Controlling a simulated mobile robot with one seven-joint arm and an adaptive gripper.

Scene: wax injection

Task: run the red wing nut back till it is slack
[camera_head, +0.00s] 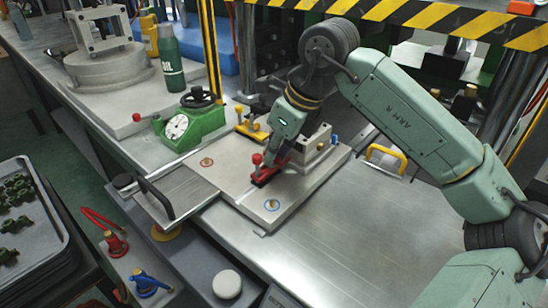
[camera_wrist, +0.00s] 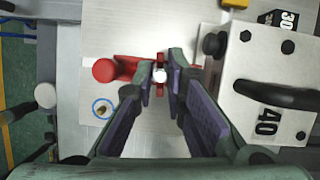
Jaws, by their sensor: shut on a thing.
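The red wing nut (camera_wrist: 160,91) shows in the wrist view between my fingertips, with a pale round stud end at its middle. My gripper (camera_wrist: 160,76) is shut on it, one finger on each side. In the head view my gripper (camera_head: 279,157) points down at the red clamp (camera_head: 263,178) on the metal plate, and the fingers hide the nut there. The clamp's red ball knob (camera_head: 257,158) stands up just left of the fingers; it also shows in the wrist view (camera_wrist: 103,70).
A metal block (camera_wrist: 262,75) with a black handle and the number 40 stands close right of my fingers in the wrist view. A green dial gauge (camera_head: 190,122), a yellow clamp (camera_head: 254,131) and a yellow handle (camera_head: 385,158) surround the plate (camera_head: 235,180). The front-right tabletop is clear.

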